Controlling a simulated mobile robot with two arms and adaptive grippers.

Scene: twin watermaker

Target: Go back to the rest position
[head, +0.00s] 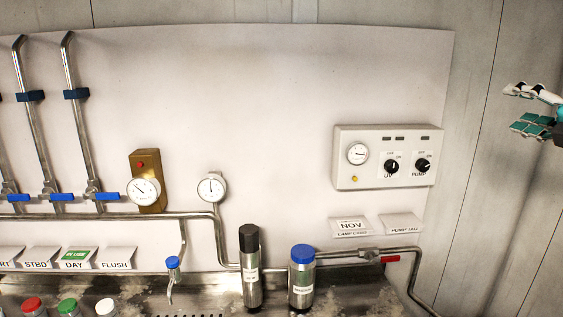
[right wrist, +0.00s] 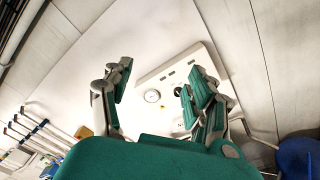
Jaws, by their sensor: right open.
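My right gripper (head: 522,108) is at the far right edge of the head view, raised beside the wall panel. It is open and nothing shows between its fingers. In the right wrist view its two green-padded fingers (right wrist: 158,92) stand apart, with the white control box (right wrist: 152,84) visible beyond them. In the head view the control box (head: 385,180) is to the left of the gripper and apart from it. It carries a gauge, a UV knob and a PUMP knob. My left gripper is in neither view.
Below the panel, a steel counter (head: 350,300) holds a black-capped cylinder (head: 250,275), a blue-capped cylinder (head: 302,280) and several coloured caps at left. Pipes with blue-handled valves (head: 62,197) run on the left. A red-handled valve (head: 388,259) is at lower right. Bare wall surrounds my right gripper.

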